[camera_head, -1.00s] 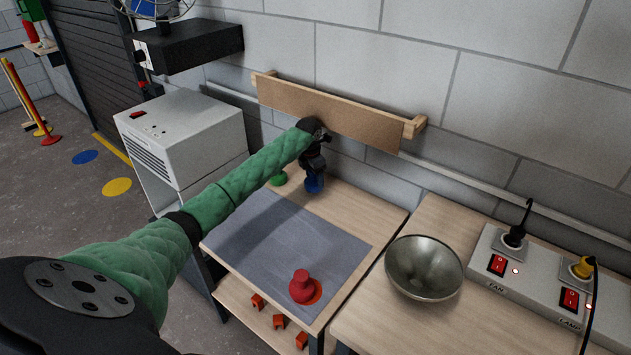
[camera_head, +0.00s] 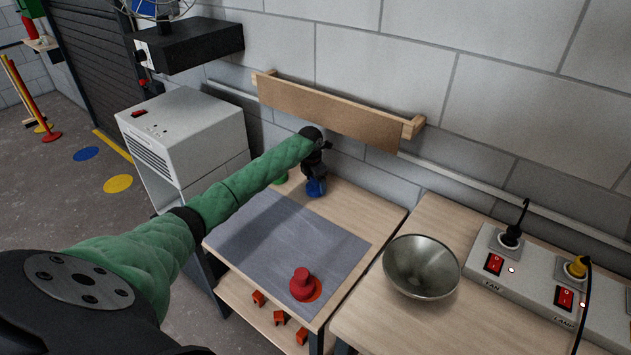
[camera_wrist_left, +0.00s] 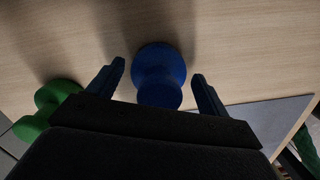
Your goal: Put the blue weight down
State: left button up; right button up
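The blue weight (camera_head: 316,188) is at the back of the wooden bench, beyond the grey mat, below my left gripper (camera_head: 315,172). In the left wrist view the blue weight (camera_wrist_left: 159,72) is between the two fingers of my left gripper (camera_wrist_left: 158,70), with a gap showing on each side. The gripper is open around it. The weight appears to rest on bare wood; its underside is hidden. My right gripper is not in view.
A green weight (camera_wrist_left: 52,105) is beside my left gripper. A red weight (camera_head: 302,284) is on the grey mat (camera_head: 285,240) near the front. A wooden shelf (camera_head: 330,112) is on the wall above. A metal bowl (camera_head: 421,266) and switch box (camera_head: 535,285) are on the right.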

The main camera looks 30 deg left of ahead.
pick_arm(q)
jog(key=shift+o, duration=0.3)
jog(key=shift+r, duration=0.2)
jog(key=r, duration=0.2)
jog(key=r+b, duration=0.1)
jog(key=r, duration=0.1)
jog(key=r+b, duration=0.1)
jog(key=shift+s+a+r, duration=0.15)
jog(key=shift+s+r, duration=0.15)
jog(key=shift+r, duration=0.1)
jog(key=shift+s+r, duration=0.1)
jog(key=shift+r, duration=0.6)
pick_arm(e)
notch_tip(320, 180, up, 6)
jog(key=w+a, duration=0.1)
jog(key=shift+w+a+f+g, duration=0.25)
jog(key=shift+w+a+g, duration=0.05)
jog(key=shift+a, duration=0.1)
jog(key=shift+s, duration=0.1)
